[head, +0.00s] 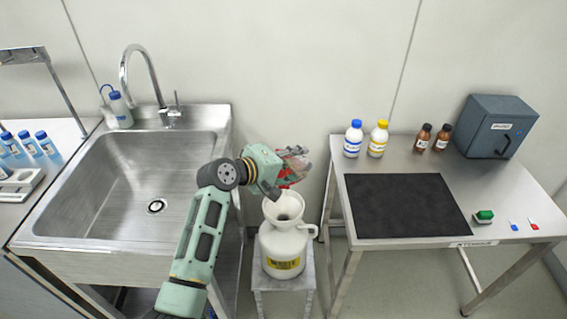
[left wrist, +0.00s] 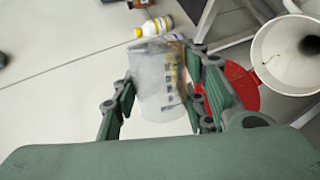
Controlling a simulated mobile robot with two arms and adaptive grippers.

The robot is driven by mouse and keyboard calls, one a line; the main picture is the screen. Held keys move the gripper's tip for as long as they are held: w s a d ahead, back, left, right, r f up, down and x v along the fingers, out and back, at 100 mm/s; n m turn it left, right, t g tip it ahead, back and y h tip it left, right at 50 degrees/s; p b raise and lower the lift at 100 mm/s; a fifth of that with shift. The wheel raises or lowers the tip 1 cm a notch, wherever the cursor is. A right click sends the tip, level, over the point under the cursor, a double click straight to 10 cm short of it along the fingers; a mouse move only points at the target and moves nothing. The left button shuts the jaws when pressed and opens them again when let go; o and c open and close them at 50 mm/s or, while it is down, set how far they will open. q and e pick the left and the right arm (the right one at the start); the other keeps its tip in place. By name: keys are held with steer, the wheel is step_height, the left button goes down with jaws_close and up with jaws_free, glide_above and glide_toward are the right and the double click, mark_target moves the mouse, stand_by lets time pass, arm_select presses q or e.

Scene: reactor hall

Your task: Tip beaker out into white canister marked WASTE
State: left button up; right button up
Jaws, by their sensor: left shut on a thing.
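The white canister (head: 270,247) with a yellow label stands on a small stand between sink and table. A pale funnel (head: 284,206) sits in its mouth; the funnel also shows at the upper right of the left wrist view (left wrist: 278,65). My left gripper (head: 291,166) is above and slightly behind the funnel in the head view. It is shut on the clear beaker (left wrist: 155,88), which shows between its fingers in the left wrist view. The beaker has dark markings and a brownish tint on one side. Its contents and exact tilt are unclear. My right gripper is out of view.
A steel sink (head: 120,165) is on the left. The steel table (head: 322,190) on the right holds a black mat (head: 405,205), several bottles and a grey-blue box (head: 496,127). A red round thing (left wrist: 238,88) shows beside the funnel in the left wrist view.

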arm_select(q)
steer(key=shift+w+a+r+n+g+p, duration=0.15)
steer(key=shift+r+n+g+p, duration=0.25)
steer(key=shift+p, duration=0.55)
steer(key=shift+n+h, duration=0.3)
steer(key=shift+f, duration=0.1)
steer(key=shift+p, duration=0.3)
